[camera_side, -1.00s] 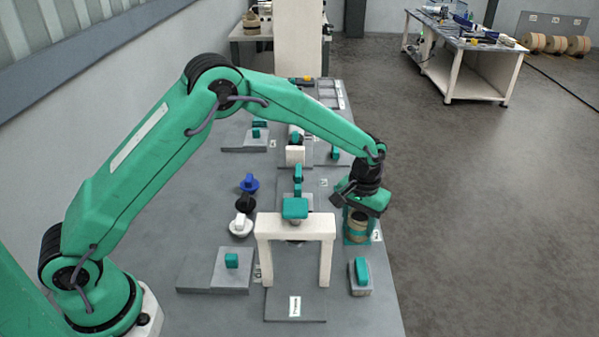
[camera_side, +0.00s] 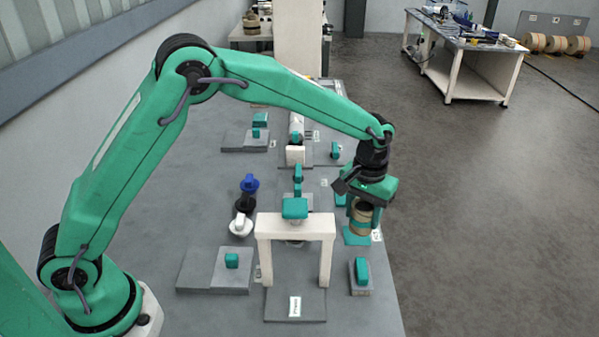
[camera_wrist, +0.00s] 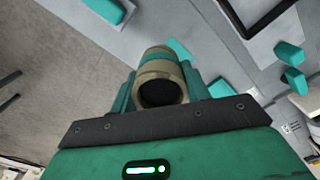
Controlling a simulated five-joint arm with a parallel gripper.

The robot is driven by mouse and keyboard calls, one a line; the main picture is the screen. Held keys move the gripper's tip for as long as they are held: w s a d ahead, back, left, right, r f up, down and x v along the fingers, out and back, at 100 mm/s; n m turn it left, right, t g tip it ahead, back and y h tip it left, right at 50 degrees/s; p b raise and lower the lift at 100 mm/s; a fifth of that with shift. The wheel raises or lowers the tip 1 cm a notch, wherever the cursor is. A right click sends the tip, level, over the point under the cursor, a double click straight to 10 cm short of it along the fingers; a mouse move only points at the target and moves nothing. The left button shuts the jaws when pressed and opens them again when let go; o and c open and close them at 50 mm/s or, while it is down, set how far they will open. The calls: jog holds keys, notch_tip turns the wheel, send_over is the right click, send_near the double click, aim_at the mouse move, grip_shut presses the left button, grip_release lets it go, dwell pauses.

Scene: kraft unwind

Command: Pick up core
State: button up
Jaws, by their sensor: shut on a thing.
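The core (camera_side: 361,216) is a brown, ring-shaped cardboard piece at the right edge of the table. My gripper (camera_side: 361,218) is shut on it, with teal fingers on both sides, and holds it over a teal base plate (camera_side: 352,238). In the wrist view the core (camera_wrist: 160,68) sits between the fingers, and its dark hollow end faces the camera.
A white arch stand (camera_side: 296,228) with a teal top is left of my gripper. A grey block with a teal handle (camera_side: 361,272) stands in front of the plate. Blue, black and white (camera_side: 241,224) knobbed pieces are further left. The open floor lies to the right.

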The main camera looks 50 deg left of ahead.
jog(key=s+d+r, duration=0.5)
jog(key=s, duration=0.1)
jog(key=shift+s+d, duration=0.15)
jog(key=shift+d, duration=0.2)
jog(key=shift+a, duration=0.15)
jog(key=a+n, duration=0.6)
jog(key=a, duration=1.2)
jog(key=shift+s+a+f, duration=0.3)
jog(key=shift+s+f, duration=0.15)
jog(key=shift+f, duration=0.1)
jog(key=shift+f, duration=2.4)
jog(key=shift+f, duration=1.45)
dwell(0.7)
